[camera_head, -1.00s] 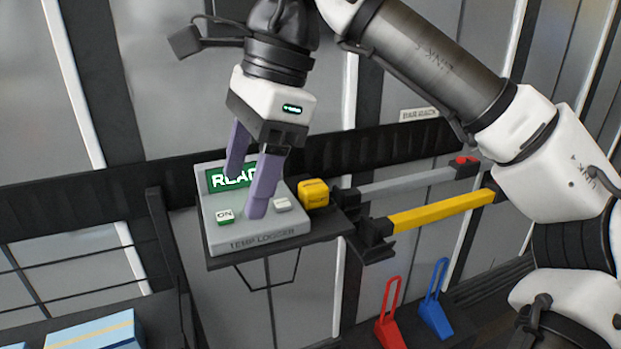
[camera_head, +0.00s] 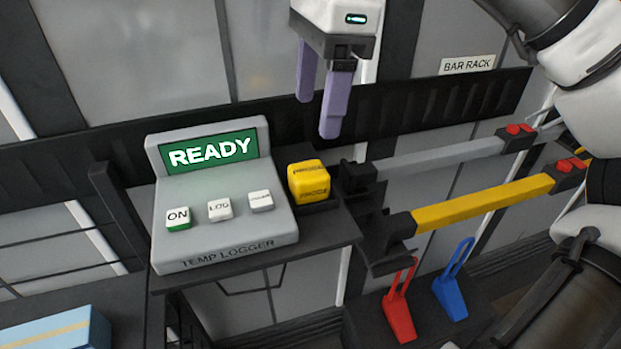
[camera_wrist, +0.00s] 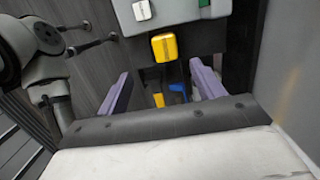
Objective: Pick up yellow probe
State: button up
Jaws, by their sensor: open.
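The yellow probe (camera_head: 309,180) is a rounded block with dark lettering. It sits in a dark holder at the right side of the grey temp logger (camera_head: 225,236), whose green screen reads READY. My gripper (camera_head: 318,116) has two purple fingers and is above the probe, a little to the right of it in the head view, and apart from it. In the wrist view the probe (camera_wrist: 164,47) shows beyond the open, empty fingers (camera_wrist: 162,88), between them and near the top.
A yellow bar (camera_head: 470,207) and a grey bar (camera_head: 440,155) lie on the rack to the right. A red handle (camera_head: 399,312) and a blue handle (camera_head: 451,290) stand below. A light-blue box (camera_head: 55,332) is at lower left. The dark shelf (camera_head: 335,228) carries the logger.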

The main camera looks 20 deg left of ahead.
send_over(309, 169)
jog(key=f, duration=0.4)
jog(key=shift+s+d+f, duration=0.3)
jog(key=shift+d+f, duration=0.05)
jog(key=shift+f, duration=0.05)
jog(key=shift+w+a+f, duration=0.15)
jog(key=shift+f, duration=1.2)
jog(key=shift+w+a+f, duration=0.15)
jog(key=shift+f, duration=1.2)
jog(key=c, duration=1.2)
jog(key=shift+o, duration=0.2)
jog(key=shift+r, duration=0.15)
notch_tip(309, 169, up, 20)
jog(key=p, duration=0.6)
